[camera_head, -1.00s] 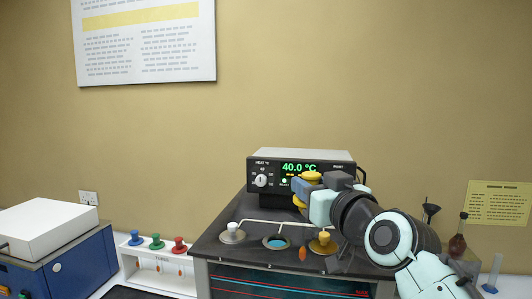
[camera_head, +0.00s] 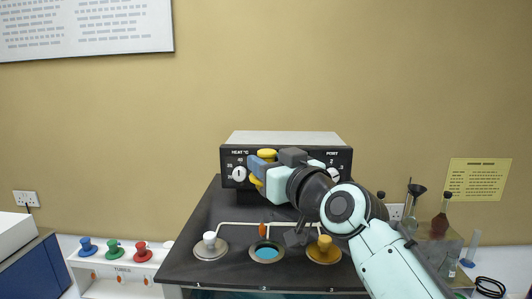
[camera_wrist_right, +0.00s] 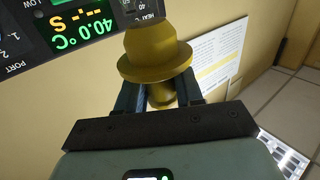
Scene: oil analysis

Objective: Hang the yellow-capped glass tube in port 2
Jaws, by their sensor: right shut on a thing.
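My right gripper (camera_head: 263,168) is shut on the yellow-capped tube, whose yellow cap (camera_head: 267,154) shows above the fingers, with more yellow below them. In the right wrist view the yellow cap (camera_wrist_right: 155,60) sits between the two fingers (camera_wrist_right: 160,92); I cannot make out the glass. In the head view the gripper is raised in front of the control panel, in line with the middle port. The middle port (camera_head: 266,254), by the number 2, is an open ring with blue inside. My left gripper is out of view.
The left port has a pale stopper (camera_head: 209,241) and the right port a yellow one (camera_head: 324,244). The control box (camera_head: 286,138) stands behind. A white rack (camera_head: 120,290) with blue, green and red caps is at left. Flasks (camera_head: 440,226) stand at right.

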